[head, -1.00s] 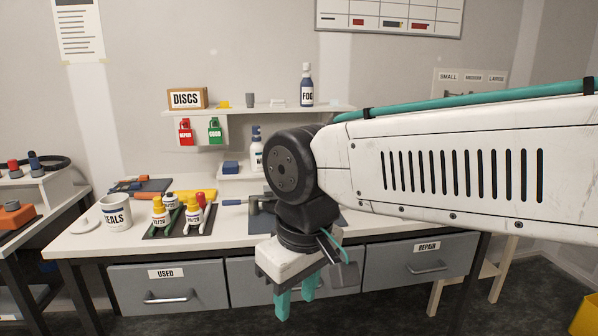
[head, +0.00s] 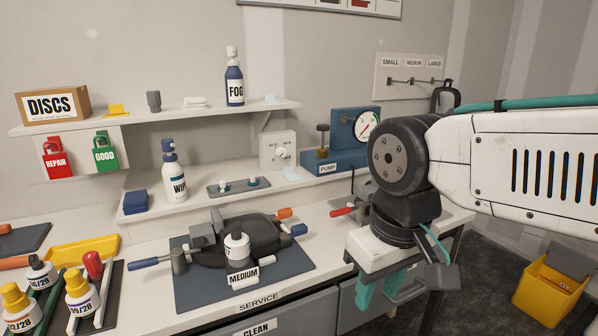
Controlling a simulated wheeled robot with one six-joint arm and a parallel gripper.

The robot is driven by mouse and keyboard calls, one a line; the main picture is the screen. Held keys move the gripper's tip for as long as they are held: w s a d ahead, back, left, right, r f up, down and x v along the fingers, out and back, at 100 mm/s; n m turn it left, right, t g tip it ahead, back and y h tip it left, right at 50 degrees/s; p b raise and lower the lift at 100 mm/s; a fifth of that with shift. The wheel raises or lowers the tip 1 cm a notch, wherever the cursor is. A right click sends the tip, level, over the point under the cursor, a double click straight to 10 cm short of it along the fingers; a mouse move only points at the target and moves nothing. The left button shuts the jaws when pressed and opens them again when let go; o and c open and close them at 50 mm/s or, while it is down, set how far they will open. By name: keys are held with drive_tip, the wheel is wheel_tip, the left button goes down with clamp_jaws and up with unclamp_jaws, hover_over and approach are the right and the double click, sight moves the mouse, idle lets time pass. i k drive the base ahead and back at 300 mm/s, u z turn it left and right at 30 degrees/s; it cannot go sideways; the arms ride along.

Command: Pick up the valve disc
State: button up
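I cannot pick out the valve disc for certain in the head view. A cardboard box labelled DISCS (head: 52,104) stands at the left end of the upper shelf, and its contents are hidden. A dark respirator-like part (head: 262,236) with a MEDIUM tag lies on a dark mat (head: 196,293). A small tray (head: 262,190) with two small light fittings sits on the lower shelf behind it. My gripper (head: 380,288) hangs at the right, in front of the bench, pointing down. Its two teal fingers stand apart with nothing visible between them.
The upper shelf (head: 190,112) also holds a FOG bottle (head: 235,82). A WIPE bottle (head: 173,175) and a blue PUMP unit with a gauge (head: 345,140) stand behind the mat. Yellow-capped bottles (head: 80,295) stand front left. A yellow bin (head: 552,290) is on the floor at right.

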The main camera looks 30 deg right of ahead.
sight(253, 182)
drive_tip(key=z, duration=0.2)
drive_tip(key=i, duration=1)
drive_tip(key=u, duration=0.2)
